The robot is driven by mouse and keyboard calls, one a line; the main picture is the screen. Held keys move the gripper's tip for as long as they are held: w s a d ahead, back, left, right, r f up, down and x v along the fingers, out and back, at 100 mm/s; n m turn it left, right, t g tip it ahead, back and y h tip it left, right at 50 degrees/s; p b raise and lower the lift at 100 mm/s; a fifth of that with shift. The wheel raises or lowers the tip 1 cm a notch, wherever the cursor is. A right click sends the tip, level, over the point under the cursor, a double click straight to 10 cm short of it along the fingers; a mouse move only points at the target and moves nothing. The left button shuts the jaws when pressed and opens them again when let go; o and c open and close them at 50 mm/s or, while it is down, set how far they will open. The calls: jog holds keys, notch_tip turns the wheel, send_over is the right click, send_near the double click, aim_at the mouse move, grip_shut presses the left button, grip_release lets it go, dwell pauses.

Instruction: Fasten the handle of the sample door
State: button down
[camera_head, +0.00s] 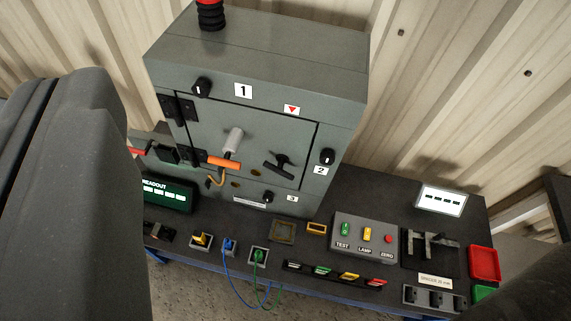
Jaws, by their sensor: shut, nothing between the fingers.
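The sample door (262,122) is a grey panel on the front of the grey cabinet, with black hinges at its left. It looks closed, with a dark seam around it. Its black handle (280,163) is at the lower right of the door, with its bar slanting down to the right. I cannot tell from here whether the handle is latched. My gripper (53,82) is the large dark grey shape at the left, close to the camera. Its two fingers lie together along a dark seam, with nothing between them, apart from the door and handle.
A white cylinder (234,140) and an orange bar (224,161) stand out in front of the door. Black knobs flank it. A corrugated wall stands behind.

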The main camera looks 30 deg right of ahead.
jog(key=shift+d, duration=0.15)
jog(key=w+d+f+m+g+h+b, duration=0.1)
jog(key=w+d+f+m, duration=0.1)
jog(key=w+d+f, duration=0.5)
jog(key=w+d+f+m+g+h+b, duration=0.1)
jog(key=w+d+f+m, duration=0.15)
jog(key=f, duration=0.95)
jog(key=d+f+m+g+b, duration=0.1)
jog(key=d+f, duration=0.4)
jog(key=f, duration=0.7)
jog(key=w+d+f+m+g+h+b, duration=0.1)
jog(key=d+f+m, duration=0.3)
jog(key=f, duration=0.8)
jog(key=shift+w+d+h, duration=0.3)
jog(key=shift+d, duration=0.4)
jog(key=shift+w, duration=0.15)
